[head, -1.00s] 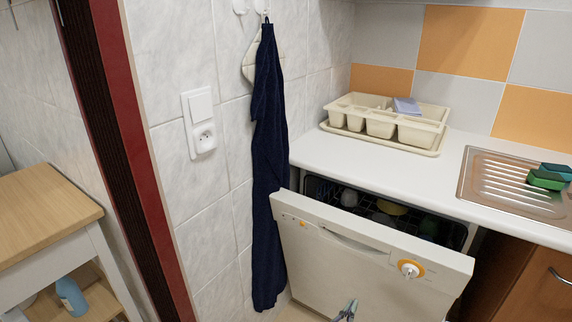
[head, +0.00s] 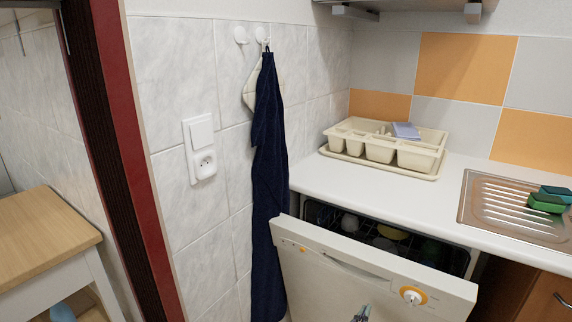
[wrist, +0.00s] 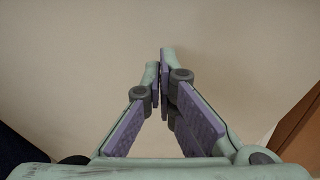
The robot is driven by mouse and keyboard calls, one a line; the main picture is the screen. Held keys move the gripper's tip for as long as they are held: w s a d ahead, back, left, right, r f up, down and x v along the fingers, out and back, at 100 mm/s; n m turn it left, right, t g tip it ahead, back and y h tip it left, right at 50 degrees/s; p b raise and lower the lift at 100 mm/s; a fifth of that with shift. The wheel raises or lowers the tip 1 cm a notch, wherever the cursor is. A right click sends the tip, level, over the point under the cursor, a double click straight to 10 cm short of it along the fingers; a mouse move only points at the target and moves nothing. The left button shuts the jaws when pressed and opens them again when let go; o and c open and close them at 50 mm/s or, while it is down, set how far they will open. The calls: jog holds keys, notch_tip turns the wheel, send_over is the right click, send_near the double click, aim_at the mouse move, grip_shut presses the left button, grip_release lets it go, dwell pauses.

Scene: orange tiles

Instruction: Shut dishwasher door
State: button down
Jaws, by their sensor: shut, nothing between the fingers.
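The dishwasher door (head: 330,284) is partly open. Its top edge leans out from under the counter, leaving a gap through which the rack and some dishes (head: 388,232) show. The door front is off-white, with a handle recess and an orange-ringed dial (head: 412,296). My gripper (head: 362,312) is at the bottom edge of the head view, in front of the door below the handle recess. In the wrist view, my gripper (wrist: 160,72) has its fingertips together, with nothing between them. The pale door front (wrist: 80,60) fills most of that view. I cannot tell whether the fingertips touch it.
A dark blue towel (head: 268,180) hangs on the wall left of the door. The white counter (head: 400,190) above holds a cream cutlery tray (head: 436,152) and a metal drainer (head: 490,205) with sponges. A wooden cabinet (head: 535,300) is on the right, and a small wooden table (head: 40,235) on the left.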

aim_at(370, 300)
jog(key=shift+b+x, duration=0.9)
jog(key=shift+x, duration=5.15)
jog(key=p+v, duration=0.2)
jog(key=v, duration=0.6)
